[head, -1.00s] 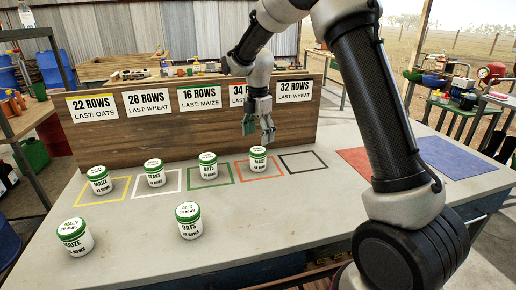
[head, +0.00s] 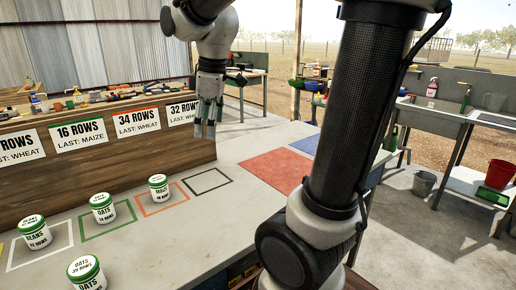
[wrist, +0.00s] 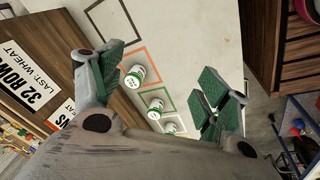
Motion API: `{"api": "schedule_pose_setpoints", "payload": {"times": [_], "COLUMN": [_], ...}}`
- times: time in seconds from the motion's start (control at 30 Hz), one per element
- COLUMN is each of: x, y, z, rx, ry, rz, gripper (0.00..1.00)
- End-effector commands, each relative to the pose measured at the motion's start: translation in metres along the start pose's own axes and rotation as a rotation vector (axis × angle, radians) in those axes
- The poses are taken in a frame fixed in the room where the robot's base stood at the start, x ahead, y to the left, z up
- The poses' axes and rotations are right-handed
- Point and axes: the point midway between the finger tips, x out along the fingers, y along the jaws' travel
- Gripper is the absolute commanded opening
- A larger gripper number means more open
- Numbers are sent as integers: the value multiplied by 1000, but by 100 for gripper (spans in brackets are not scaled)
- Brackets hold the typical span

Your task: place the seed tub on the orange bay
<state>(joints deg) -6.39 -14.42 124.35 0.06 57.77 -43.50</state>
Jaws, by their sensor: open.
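Several white seed tubs with green lids stand upright on the grey bench. One labelled MAIZE (head: 158,188) stands inside the orange-outlined bay (head: 177,197). An OATS tub (head: 102,209) stands in the green bay (head: 123,214), and a BEANS tub (head: 34,233) in the white bay (head: 62,237). Another OATS tub (head: 87,274) stands in front, outside the bays, partly cut off. My gripper (head: 205,132) is open and empty, above the bench beyond the black bay. In the wrist view, the tub in the orange bay (wrist: 135,77) shows between the spread fingers (wrist: 165,90), well beyond them.
The black-outlined bay (head: 207,181) is empty. A red mat (head: 275,171) and a blue mat (head: 306,144) lie clear to the right. A wooden board with row signs (head: 136,124) stands along the back of the bays. Shelving (head: 480,140) and buckets stand farther right.

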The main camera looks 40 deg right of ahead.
Motion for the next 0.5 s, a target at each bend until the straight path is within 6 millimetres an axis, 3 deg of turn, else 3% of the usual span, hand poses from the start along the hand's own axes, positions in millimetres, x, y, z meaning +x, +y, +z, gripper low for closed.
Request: {"api": "schedule_pose_setpoints", "payload": {"times": [0.03, 0.1, 0.2, 0.33, 0.5], "x": [-10, -16, -16, -11, -7], "y": [-15, -36, -62, -85, -96], "z": [25, 56, 92, 120, 133], "rx": [129, 320, 555, 761, 866], "ry": [23, 49, 86, 123, 142], "rz": [25, 48, 71, 87, 92], "gripper": [75, 75, 75, 75, 75]}}
